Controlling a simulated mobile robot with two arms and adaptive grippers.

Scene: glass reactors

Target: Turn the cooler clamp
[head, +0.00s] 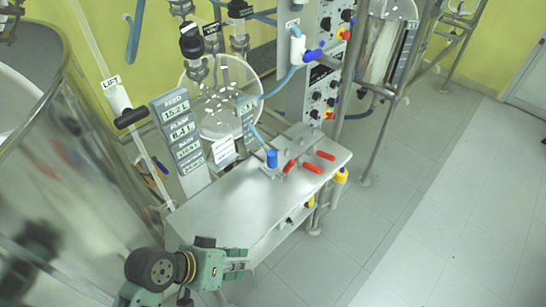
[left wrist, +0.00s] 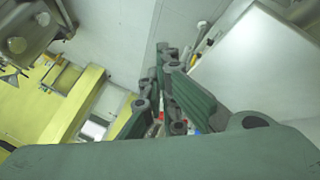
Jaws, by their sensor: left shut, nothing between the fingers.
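My left gripper (head: 236,264) is in the head view, low and left of centre, just off the front edge of the grey bench (head: 215,215). Its green fingers are closed together with nothing between them; they also show in the left wrist view (left wrist: 163,105). I cannot tell for sure which part is the cooler clamp. Red handles (head: 312,168) lie at the bench's far right corner, beside a blue-topped fitting (head: 271,159). My gripper is well apart from them. My right gripper does not show.
A large glass vessel (head: 75,150) fills the left. A round glass flask (head: 228,105) with blue hoses and readout signs (head: 181,140) stand behind the bench. A control panel (head: 322,75) with knobs and a metal frame (head: 383,105) stand beyond. The tiled floor (head: 440,190) at right is clear.

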